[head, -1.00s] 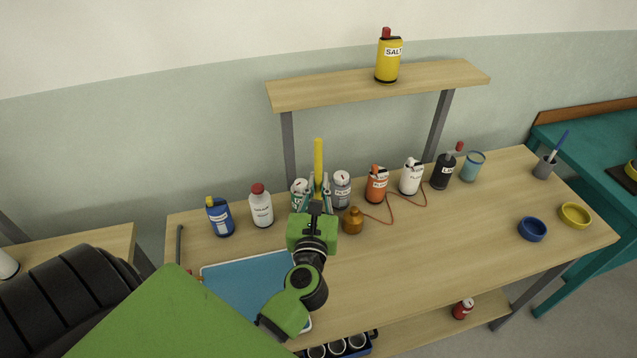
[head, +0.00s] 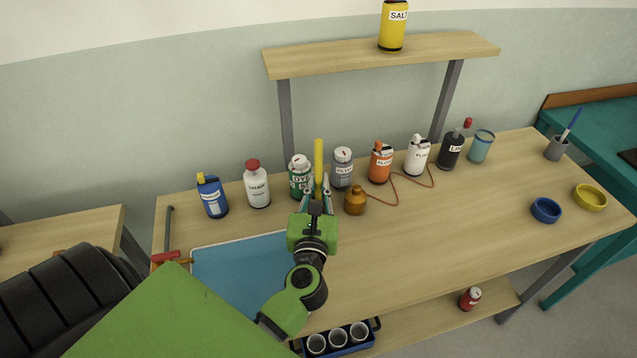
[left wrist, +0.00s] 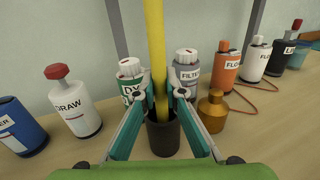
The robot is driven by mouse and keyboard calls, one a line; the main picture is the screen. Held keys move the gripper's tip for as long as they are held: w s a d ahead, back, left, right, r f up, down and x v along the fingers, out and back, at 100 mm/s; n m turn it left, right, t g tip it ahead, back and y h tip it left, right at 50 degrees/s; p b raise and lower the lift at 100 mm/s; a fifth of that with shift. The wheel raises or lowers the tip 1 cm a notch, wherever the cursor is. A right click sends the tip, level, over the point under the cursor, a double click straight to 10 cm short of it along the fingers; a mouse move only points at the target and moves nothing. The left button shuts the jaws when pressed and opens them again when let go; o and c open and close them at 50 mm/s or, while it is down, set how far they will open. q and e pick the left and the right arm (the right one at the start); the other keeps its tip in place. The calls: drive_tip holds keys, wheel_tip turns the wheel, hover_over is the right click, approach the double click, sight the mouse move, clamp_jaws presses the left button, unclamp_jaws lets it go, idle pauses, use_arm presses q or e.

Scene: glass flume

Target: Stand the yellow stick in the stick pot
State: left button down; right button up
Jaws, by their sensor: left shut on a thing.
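My left gripper (head: 317,187) is shut on the yellow stick (head: 318,160), which stands upright between its fingers. In the left wrist view the yellow stick (left wrist: 155,50) runs down between the fingertips (left wrist: 160,93) to the mouth of a dark pot (left wrist: 163,140). Its lower end shows at or inside the mouth; how deep I cannot tell. The gripper hides this pot in the head view. A grey pot (head: 555,151) holding a blue stick (head: 571,122) stands at the table's far right. My right gripper is out of view.
A green dye bottle (head: 300,182) and grey filter bottle (head: 343,168) stand close behind the gripper. A brown jar (head: 355,201) is just right of it. More bottles line the back. A blue board (head: 235,275) lies front left. The table's middle right is clear.

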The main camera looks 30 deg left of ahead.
use_arm(q)
drive_tip(key=c, duration=2)
unclamp_jaws()
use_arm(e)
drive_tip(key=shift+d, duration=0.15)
use_arm(q)
drive_tip(key=shift+s+d, duration=0.1)
drive_tip(key=v, duration=1.1)
drive_tip(key=shift+s+d+r, duration=0.1)
drive_tip(key=shift+s+d, duration=0.05)
drive_tip(key=shift+s, duration=0.2)
